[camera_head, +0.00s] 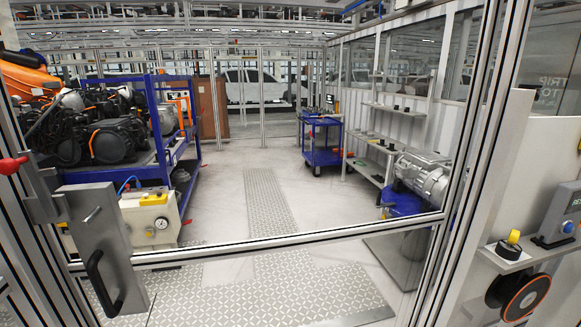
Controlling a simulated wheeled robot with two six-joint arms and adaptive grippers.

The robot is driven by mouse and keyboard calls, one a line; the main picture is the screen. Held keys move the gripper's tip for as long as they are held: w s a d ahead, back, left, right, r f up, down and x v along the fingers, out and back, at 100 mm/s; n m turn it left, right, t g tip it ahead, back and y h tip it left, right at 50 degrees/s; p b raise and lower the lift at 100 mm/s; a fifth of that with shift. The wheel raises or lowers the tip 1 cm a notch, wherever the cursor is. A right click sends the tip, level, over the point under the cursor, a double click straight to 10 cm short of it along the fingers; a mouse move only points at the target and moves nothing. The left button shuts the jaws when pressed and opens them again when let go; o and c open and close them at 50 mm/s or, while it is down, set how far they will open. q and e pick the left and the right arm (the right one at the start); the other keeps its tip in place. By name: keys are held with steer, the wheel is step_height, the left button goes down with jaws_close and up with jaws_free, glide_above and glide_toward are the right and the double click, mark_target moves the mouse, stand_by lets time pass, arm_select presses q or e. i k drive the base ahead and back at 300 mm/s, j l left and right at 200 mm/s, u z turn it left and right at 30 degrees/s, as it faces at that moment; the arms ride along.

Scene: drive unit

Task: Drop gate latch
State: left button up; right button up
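A gate framed in aluminium profile stands close in front of me, its crossbar (290,241) running across the lower part of the view. At its left post is a grey latch plate (92,220) with a black pull handle (103,283) on its lower part. A red knob (12,165) sticks out at the far left edge, above and left of the plate, beside a grey block (42,207) on the post. I cannot tell whether the latch is engaged. Neither of my grippers is in view.
Behind the gate, a blue rack (165,155) with engine parts stands left and a blue cart (322,150) farther back. A metal drive unit (424,178) sits at the right. Tread plates (265,200) line the clear aisle. A yellow-knobbed switch (513,238) and orange-black reel (524,298) are at right.

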mark_target(8, 166)
steer(key=j+u, duration=0.15)
steer(key=u, duration=1.3)
steer(key=k+l+z, duration=0.1)
steer(key=l+z, duration=0.25)
